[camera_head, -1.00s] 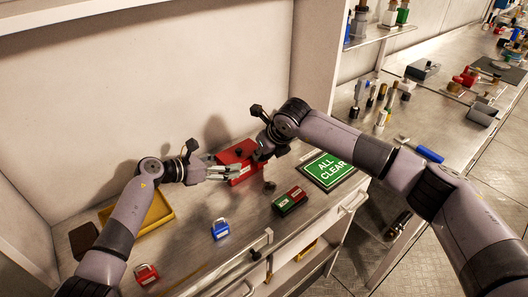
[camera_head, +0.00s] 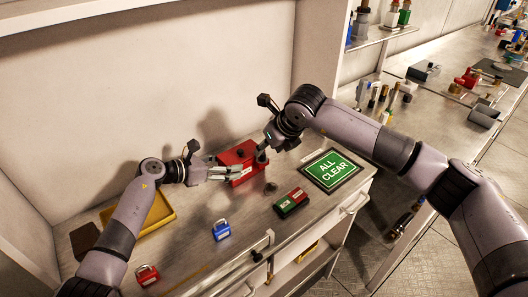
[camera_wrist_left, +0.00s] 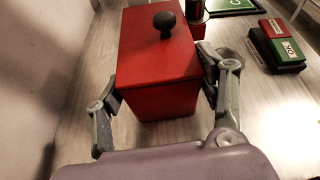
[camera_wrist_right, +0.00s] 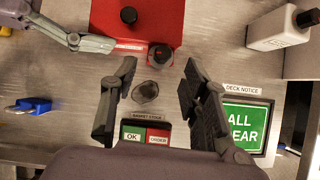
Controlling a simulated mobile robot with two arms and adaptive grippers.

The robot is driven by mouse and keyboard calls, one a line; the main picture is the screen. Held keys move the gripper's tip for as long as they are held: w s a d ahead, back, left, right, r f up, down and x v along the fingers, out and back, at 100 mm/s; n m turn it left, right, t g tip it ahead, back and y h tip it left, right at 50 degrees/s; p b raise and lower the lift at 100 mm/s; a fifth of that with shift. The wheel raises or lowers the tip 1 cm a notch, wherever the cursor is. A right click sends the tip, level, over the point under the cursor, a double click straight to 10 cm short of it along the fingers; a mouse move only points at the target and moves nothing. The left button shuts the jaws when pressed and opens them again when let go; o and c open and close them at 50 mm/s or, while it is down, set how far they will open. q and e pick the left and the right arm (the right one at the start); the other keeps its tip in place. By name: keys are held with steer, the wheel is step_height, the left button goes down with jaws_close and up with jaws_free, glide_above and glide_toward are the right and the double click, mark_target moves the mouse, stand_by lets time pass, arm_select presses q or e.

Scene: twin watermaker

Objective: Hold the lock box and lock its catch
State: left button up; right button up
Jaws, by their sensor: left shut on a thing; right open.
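The red lock box (camera_head: 238,154) stands on the metal counter, with a black knob (camera_wrist_left: 164,22) on its lid. My left gripper (camera_head: 232,174) is shut on the box, with one finger along each side in the left wrist view (camera_wrist_left: 160,105). A dark round catch (camera_wrist_right: 160,56) with a red ring sits at the box's edge in the right wrist view; it also shows beside the box in the left wrist view (camera_wrist_left: 196,10). My right gripper (camera_wrist_right: 155,85) is open and empty, close to the box's catch side. I cannot tell whether the catch is locked.
A grey round knob (camera_wrist_right: 145,92) stands on the counter near the box. A green and red block (camera_head: 291,202) and the ALL CLEAR sign (camera_head: 331,170) lie to the right. Blue (camera_head: 221,230) and red (camera_head: 147,274) padlocks and a yellow tray (camera_head: 158,218) lie to the left.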

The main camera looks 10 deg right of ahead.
arm_select(q)
steer(key=shift+s+f, duration=0.2)
steer(key=shift+f, duration=0.15)
arm_select(e)
steer(key=v, duration=0.6)
steer(key=shift+s+r, duration=0.15)
steer(key=shift+r, duration=0.05)
arm_select(q)
steer(key=o, duration=1.6)
steer(key=shift+w+r, duration=0.2)
steer(key=shift+a+r, duration=0.1)
